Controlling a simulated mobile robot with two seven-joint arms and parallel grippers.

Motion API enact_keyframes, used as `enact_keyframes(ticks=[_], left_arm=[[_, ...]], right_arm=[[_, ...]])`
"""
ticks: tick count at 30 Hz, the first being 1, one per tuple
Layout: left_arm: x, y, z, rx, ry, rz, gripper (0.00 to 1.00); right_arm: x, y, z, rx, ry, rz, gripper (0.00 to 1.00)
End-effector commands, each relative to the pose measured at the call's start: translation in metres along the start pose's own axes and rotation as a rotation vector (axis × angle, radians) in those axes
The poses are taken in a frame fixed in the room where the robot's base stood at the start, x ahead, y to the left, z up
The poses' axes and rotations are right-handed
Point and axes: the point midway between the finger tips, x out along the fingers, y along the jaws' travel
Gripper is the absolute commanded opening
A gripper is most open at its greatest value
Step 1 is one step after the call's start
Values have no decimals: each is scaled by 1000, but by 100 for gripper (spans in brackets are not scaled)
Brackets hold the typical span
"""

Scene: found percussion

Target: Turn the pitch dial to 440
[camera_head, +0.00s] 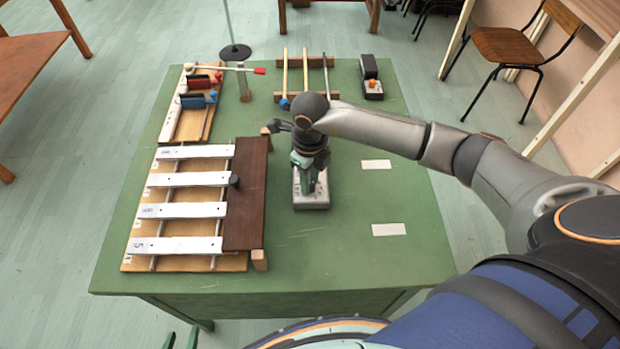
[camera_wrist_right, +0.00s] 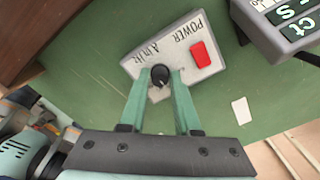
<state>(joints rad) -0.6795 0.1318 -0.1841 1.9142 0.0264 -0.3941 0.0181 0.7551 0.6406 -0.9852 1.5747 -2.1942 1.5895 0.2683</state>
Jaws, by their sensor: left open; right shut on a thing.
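A light grey box (camera_head: 312,202) sits on the green table below my right arm, mostly covered by the gripper in the head view. In the right wrist view its face (camera_wrist_right: 138,66) reads "POWER" and "A in Hz". It has a red switch (camera_wrist_right: 200,54) and a small black dial (camera_wrist_right: 160,75) with a pale mark. My right gripper (camera_wrist_right: 160,82) is shut on the dial, one finger on each side. I cannot read what value the dial points to. My left gripper (camera_head: 181,341) shows only as fingertips at the bottom edge, open and empty, clear of the table.
White xylophone bars (camera_head: 182,210) and a brown board (camera_head: 246,195) stand left of the box. Mallets on a rack (camera_head: 304,62) lie at the back. A dark box with pale characters (camera_wrist_right: 292,22) is beside the dial box. The table's right side is mostly clear.

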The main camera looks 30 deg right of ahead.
Motion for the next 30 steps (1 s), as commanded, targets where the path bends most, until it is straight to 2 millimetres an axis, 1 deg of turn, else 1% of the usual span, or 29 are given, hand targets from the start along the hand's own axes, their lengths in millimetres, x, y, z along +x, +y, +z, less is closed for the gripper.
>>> enact_keyframes(ticks=[3,9,25,26,30], left_arm=[[0,0,0,0,0,0,50],[0,0,0,0,0,0,50],[0,0,-1,0,0,0,50],[0,0,-1,0,0,0,50],[0,0,-1,0,0,0,50]], right_arm=[[-1,0,0,57,0,-1,0],[-1,0,0,114,0,-1,0],[-1,-1,0,133,-1,-1,0],[-1,-1,0,132,-1,-1,34],[-1,0,0,132,-1,0,50]])
